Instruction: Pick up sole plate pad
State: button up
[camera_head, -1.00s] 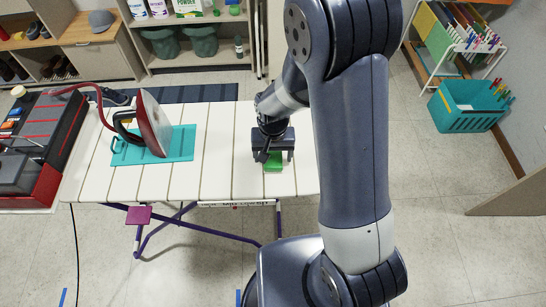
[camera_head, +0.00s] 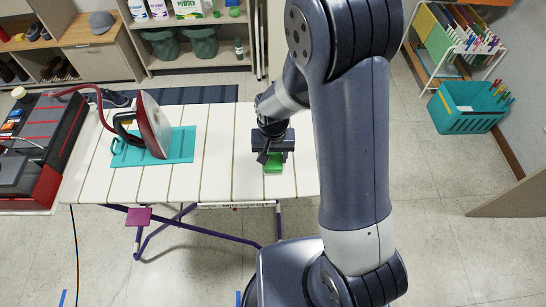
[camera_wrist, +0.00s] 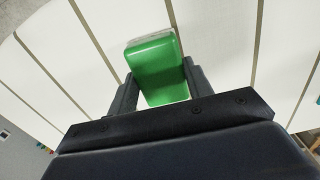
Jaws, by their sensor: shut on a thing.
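A small green block-shaped pad (camera_head: 274,166) is at the right part of the white slatted ironing board. In the wrist view the green pad (camera_wrist: 158,68) has rounded edges and a pale strip along its far end. My gripper (camera_head: 272,158) points down at it, with one dark finger on each side. In the wrist view my gripper (camera_wrist: 160,76) is shut on the pad.
The white ironing board (camera_head: 222,150) is bare around the pad. A red iron (camera_head: 152,122) stands on a teal mat (camera_head: 180,147) at its left. A black and red case (camera_head: 40,145) is further left. A teal basket (camera_head: 465,108) is on the right, and shelves (camera_head: 190,60) stand behind.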

aim_at(273, 158)
notch_tip(273, 158, up, 10)
jog(key=b, duration=0.1)
dwell(0.4)
